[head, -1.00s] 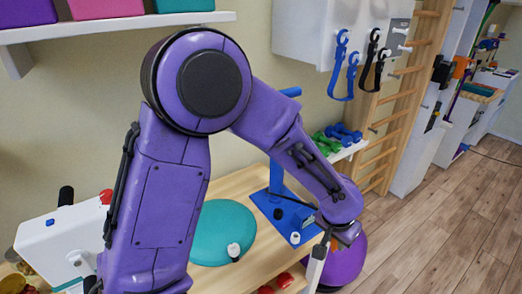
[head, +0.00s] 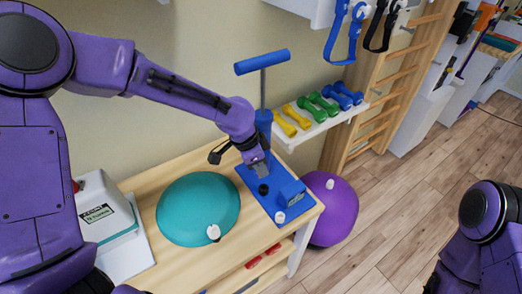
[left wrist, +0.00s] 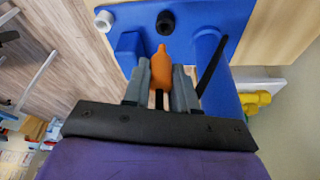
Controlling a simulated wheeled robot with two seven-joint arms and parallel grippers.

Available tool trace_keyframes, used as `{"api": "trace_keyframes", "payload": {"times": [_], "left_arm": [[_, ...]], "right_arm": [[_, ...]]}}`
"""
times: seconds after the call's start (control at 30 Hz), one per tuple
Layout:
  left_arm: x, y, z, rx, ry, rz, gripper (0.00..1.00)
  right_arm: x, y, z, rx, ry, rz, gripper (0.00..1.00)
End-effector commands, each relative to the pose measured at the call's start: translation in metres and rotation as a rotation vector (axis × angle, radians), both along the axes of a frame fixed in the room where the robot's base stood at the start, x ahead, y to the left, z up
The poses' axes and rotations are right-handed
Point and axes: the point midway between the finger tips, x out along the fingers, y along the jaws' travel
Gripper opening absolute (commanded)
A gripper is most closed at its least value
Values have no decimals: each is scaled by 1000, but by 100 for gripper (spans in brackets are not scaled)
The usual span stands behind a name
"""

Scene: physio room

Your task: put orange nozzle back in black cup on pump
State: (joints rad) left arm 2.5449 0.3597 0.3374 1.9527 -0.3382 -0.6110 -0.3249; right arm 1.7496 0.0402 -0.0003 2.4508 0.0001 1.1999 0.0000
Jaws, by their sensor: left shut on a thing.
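My left gripper (head: 256,160) is over the blue pump (head: 248,180), close to the black cup (head: 263,189) on its base. In the left wrist view my left gripper's grey fingers (left wrist: 160,72) are shut on the orange nozzle (left wrist: 160,62). The nozzle's tip shows just below the black cup (left wrist: 166,22) in the picture, with blue base between them. I cannot tell the height gap. The nozzle cannot be made out in the head view. My right gripper is out of view; only part of my right arm shows at lower right.
A white cup (head: 280,217) stands on the pump's front corner. A teal balance cushion (head: 190,215) lies left of the pump on the wooden table (head: 145,205). A purple ball (head: 335,210) is beyond the table's right end. Several dumbbells (head: 318,108) line a shelf behind.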

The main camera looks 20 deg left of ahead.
Motion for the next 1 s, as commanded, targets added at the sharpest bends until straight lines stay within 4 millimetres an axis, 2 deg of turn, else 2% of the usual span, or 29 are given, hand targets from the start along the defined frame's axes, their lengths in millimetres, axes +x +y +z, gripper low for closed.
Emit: {"api": "trace_keyframes", "payload": {"times": [0.03, 0.1, 0.2, 0.3, 0.57, 0.9, 1.0], "left_arm": [[4, -3, 9, -5, 0, -116, 0], [6, -6, 12, -3, 0, -271, 0], [9, -8, 15, 0, -1, -419, 0], [11, -9, 16, 2, -3, -491, 0], [11, -10, -2, 4, -3, -506, 0], [11, -10, -44, 3, -4, -505, 0], [11, -10, -52, 4, -5, -506, 0]], "right_arm": [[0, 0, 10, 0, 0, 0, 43], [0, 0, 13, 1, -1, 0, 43], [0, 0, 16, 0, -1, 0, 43], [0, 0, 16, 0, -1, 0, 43], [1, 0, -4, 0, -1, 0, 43], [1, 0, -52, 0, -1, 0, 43], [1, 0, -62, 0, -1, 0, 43]]}}
